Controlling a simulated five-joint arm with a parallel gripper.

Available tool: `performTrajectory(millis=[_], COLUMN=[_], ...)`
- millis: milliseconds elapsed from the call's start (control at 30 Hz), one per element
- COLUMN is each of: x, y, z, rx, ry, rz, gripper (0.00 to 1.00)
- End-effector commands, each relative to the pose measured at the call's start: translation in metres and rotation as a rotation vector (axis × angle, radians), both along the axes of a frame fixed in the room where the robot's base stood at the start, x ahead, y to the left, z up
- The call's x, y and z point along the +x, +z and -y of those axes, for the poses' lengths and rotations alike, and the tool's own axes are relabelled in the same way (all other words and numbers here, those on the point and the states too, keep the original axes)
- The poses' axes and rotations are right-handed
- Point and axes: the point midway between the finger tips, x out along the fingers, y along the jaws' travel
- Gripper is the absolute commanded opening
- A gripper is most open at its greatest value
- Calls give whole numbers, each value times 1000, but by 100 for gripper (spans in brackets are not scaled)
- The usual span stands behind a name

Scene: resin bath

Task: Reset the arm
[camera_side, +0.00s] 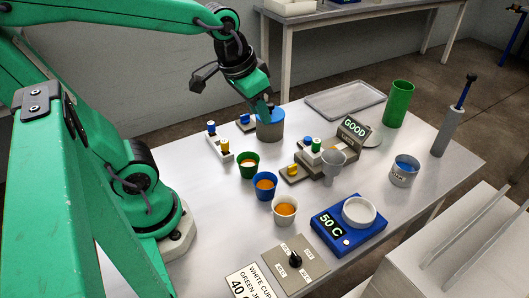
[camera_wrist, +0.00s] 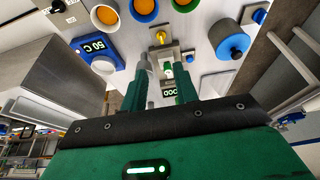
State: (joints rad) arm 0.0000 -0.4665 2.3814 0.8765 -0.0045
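My gripper (camera_side: 268,106) hangs above the table at the back. In the side view its tip overlaps a grey pot with a blue lid (camera_side: 270,128); whether they touch I cannot tell. In the wrist view my two green fingers (camera_wrist: 164,88) stand apart with nothing held between them. The gap shows part of the "GOOD" display unit (camera_wrist: 169,92), which is beyond the fingers. The blue-lidded pot (camera_wrist: 232,46) lies to the right of the fingers there.
Green (camera_side: 248,172), blue (camera_side: 265,190) and white (camera_side: 285,214) cups hold orange liquid. A clear cup (camera_side: 333,168) stands by the "GOOD" unit (camera_side: 354,130). A blue "50 C" device (camera_side: 349,232) is at the front. A tall green cup (camera_side: 397,105) and empty tray (camera_side: 345,99) stand behind.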

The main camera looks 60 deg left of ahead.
Motion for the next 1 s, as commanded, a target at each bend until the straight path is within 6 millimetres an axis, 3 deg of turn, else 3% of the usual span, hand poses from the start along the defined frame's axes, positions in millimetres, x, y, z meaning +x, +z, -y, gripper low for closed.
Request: performTrajectory(millis=[200, 400, 1000], x=[-28, -43, -48], y=[14, 18, 19], z=[0, 0, 0], rx=[1, 2, 2], ry=[-3, -4, -4], rz=[83, 130, 141], gripper=[30, 30, 30])
